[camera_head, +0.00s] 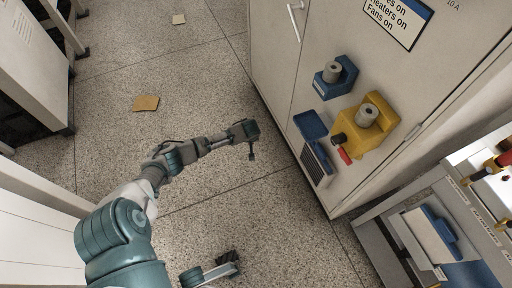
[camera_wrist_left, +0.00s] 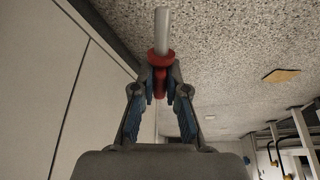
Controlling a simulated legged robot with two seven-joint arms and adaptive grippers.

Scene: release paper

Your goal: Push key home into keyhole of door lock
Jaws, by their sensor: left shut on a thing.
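In the left wrist view my left gripper (camera_wrist_left: 161,90) is shut on a red-collared key (camera_wrist_left: 161,56) with a pale round shaft. The shaft points away from the gripper. In the head view my left gripper (camera_head: 246,133) hangs over the floor, apart from the cabinet; the key cannot be made out there. On the cabinet door are a yellow lock housing (camera_head: 381,128) and a blue housing (camera_head: 345,76), each with a grey cylinder. No keyhole can be made out. A dark gripper-like end (camera_head: 228,259) at the bottom may be my right one; its jaws are unclear.
The grey cabinet (camera_head: 280,50) stands right of my left gripper. A red and black part (camera_head: 344,155) and a blue panel (camera_head: 312,128) are near the yellow housing. A bench (camera_head: 470,205) is at lower right. A tan sheet (camera_head: 146,103) lies on the open floor.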

